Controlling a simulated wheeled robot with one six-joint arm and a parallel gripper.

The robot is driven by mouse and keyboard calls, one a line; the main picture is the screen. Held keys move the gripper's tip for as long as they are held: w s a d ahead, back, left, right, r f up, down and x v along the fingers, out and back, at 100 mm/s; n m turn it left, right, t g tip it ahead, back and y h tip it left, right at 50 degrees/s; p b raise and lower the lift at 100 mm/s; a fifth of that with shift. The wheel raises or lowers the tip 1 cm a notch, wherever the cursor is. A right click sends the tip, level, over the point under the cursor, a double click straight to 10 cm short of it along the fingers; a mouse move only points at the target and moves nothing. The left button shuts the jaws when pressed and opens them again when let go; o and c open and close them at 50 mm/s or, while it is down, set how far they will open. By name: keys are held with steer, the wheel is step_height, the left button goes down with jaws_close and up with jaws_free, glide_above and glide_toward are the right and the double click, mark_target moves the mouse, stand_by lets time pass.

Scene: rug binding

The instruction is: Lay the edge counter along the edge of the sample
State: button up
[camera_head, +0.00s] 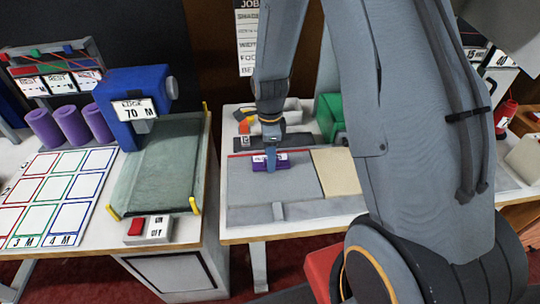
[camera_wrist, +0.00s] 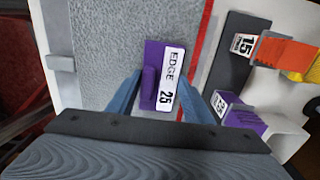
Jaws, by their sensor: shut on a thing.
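The edge counter is a purple block with a white label reading "EDGE 25" (camera_wrist: 150,60). It also shows in the head view (camera_head: 282,166). My gripper (camera_head: 271,156) points down and is shut on it; in the wrist view, a blue finger of my gripper (camera_wrist: 162,98) lies on each side. The sample is a grey textured sheet (camera_head: 296,185) with a red strip along its far edge; it also fills the upper left of the wrist view (camera_wrist: 110,30). The counter is over the sample, just inside the red strip and roughly parallel to it. I cannot tell whether it touches the sheet.
A beige sheet (camera_head: 337,172) lies right of the sample. A green machine (camera_head: 329,115) stands behind. A blue machine (camera_head: 130,95) stands on the left table.

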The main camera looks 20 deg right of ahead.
steer(key=shift+f, duration=0.15)
steer(key=o, duration=1.1)
step_height(320, 180, up, 12)
steer(key=f+b, duration=0.1)
steer(key=b, duration=0.1)
steer(key=shift+s+r+n+t, duration=0.15)
steer(key=shift+s+r+n, duration=0.15)
steer(key=shift+s+n, duration=2.65)
steer(key=shift+s+r+n+t, duration=0.1)
steer(key=shift+s+r+n, duration=0.15)
steer(key=shift+s+n, duration=2.7)
steer(key=shift+s+r+n+t, duration=0.25)
steer(key=shift+s+n, duration=1.4)
steer(key=shift+n, duration=2.55)
steer(key=shift+r, duration=0.1)
